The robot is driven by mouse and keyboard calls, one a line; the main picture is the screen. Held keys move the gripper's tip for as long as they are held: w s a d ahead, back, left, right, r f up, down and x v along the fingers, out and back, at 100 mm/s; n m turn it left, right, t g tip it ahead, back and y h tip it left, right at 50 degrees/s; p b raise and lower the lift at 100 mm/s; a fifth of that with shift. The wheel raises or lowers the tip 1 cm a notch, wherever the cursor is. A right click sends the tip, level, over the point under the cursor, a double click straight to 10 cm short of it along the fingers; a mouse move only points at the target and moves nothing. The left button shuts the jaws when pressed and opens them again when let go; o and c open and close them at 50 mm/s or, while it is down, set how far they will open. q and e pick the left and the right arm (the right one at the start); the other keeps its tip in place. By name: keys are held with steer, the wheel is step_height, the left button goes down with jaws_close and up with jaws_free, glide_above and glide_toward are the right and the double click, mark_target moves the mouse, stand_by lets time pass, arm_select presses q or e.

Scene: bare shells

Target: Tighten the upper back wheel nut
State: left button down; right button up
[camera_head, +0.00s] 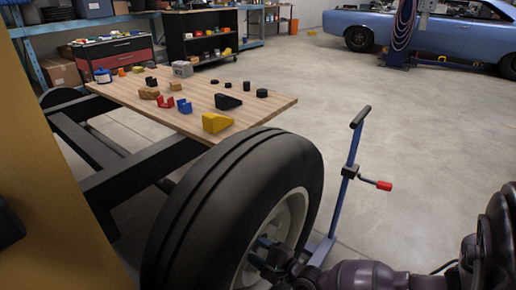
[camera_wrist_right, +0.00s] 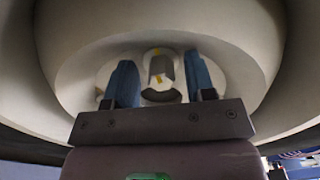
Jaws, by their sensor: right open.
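The black-tyred wheel (camera_head: 178,232) with a pale rim (camera_head: 283,222) stands upright in the middle foreground of the head view. My right gripper (camera_head: 266,250) reaches in from the right at the rim's hub. In the right wrist view my right gripper (camera_wrist_right: 161,84) is open, its two blue fingers pointing into the rim. A grey nut-like piece with yellow marks (camera_wrist_right: 160,68) shows between the fingers, with a gap on each side. I cannot tell whether it is the upper back nut. Other nuts are mostly hidden by the gripper and rim. My left gripper is not in view.
A wooden tabletop (camera_head: 268,106) behind the wheel holds a yellow wedge (camera_head: 217,122), a black wedge (camera_head: 228,101) and several small parts. A blue stand with a red-handled crank (camera_head: 350,171) stands right of the wheel.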

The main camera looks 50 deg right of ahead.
steer(key=s+p, duration=0.1)
steer(key=s, duration=0.9)
steer(key=shift+s+d+p, duration=0.35)
steer(key=shift+s+d, duration=0.05)
steer(key=shift+d, duration=0.05)
steer(key=shift+a, duration=0.1)
